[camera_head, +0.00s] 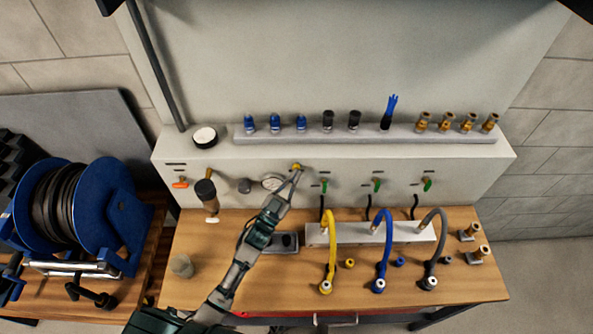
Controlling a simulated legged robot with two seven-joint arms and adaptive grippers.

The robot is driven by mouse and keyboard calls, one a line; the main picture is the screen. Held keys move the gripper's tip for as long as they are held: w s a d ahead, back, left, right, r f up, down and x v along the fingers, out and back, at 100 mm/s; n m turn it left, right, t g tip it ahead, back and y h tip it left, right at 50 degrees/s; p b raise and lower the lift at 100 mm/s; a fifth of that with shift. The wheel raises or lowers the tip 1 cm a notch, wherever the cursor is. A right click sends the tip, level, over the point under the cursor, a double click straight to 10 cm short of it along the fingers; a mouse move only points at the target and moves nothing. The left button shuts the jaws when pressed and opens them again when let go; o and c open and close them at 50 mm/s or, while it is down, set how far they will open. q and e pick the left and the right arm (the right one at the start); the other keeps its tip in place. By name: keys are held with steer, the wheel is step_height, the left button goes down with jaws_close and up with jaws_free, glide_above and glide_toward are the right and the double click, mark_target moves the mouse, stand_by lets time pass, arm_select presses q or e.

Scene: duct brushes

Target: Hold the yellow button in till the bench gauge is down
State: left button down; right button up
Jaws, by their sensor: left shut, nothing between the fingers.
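The yellow button (296,166) is on the front of the grey panel, near its middle. My left gripper (297,173) is shut and empty, with its fingertips at the lower edge of the button. They look to be touching it, but I cannot tell how far the button is pressed. A round white-faced gauge (271,183) sits just left of the fingers, partly covered by my gripper. Its needle is too small to read. My right gripper is not in view.
A rail (360,136) on the panel top holds blue, black and brass fittings. Yellow (330,250), blue (385,250) and grey (440,250) hoses curve over the wooden bench (465,285). A blue hose reel (110,215) stands left. Green valves (376,185) are right of my gripper.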

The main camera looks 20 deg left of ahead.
arm_select(q)
steer(key=shift+s, duration=0.1)
stand_by(0.7)
steer(key=shift+s+d+p, duration=0.25)
steer(key=shift+s+p, duration=0.1)
steer(key=shift+s, duration=0.5)
steer(key=s, duration=0.2)
steer(key=s+d+p, duration=0.1)
steer(key=s, duration=0.1)
steer(key=shift+s+d+p, duration=0.2)
steer(key=shift+s+p, duration=0.1)
steer(key=shift+s, duration=0.1)
steer(key=shift+s+f, duration=0.1)
